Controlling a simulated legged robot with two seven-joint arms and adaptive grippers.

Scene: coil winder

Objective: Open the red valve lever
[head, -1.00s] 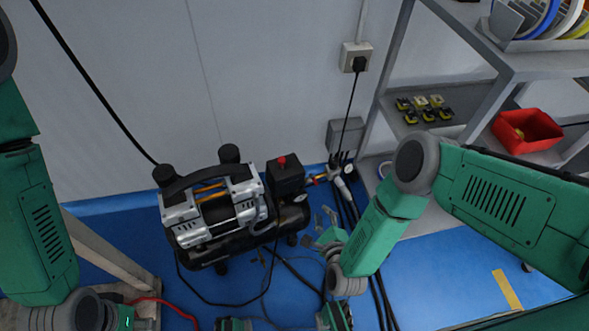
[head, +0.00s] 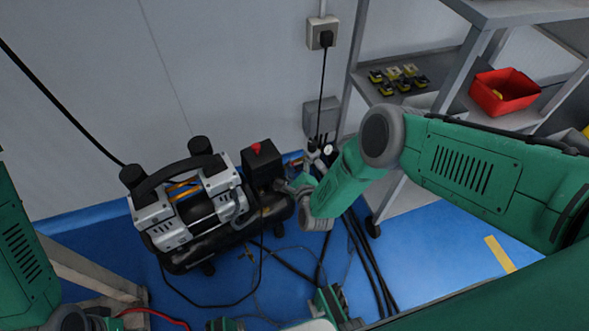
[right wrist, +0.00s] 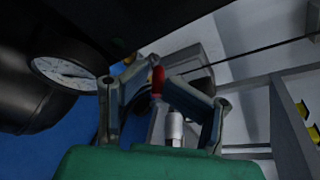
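The red valve lever (right wrist: 157,81) shows in the right wrist view as a small red bar between my right fingertips. My right gripper (right wrist: 156,78) has its two grey fingers converging on the lever from both sides, and they appear closed on it. In the head view my right gripper (head: 290,187) reaches to the right end of the compressor (head: 190,215), under its black switch box; the lever is hidden there. A metal fitting (right wrist: 174,128) shows below the lever in the wrist view.
A pressure gauge (right wrist: 64,73) and a black tank are close left of my right fingers. A red knob (head: 256,148) tops the switch box. Black hoses (head: 365,255) run over the blue floor. A grey shelf (head: 400,95) with a red bin (head: 504,92) stands right.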

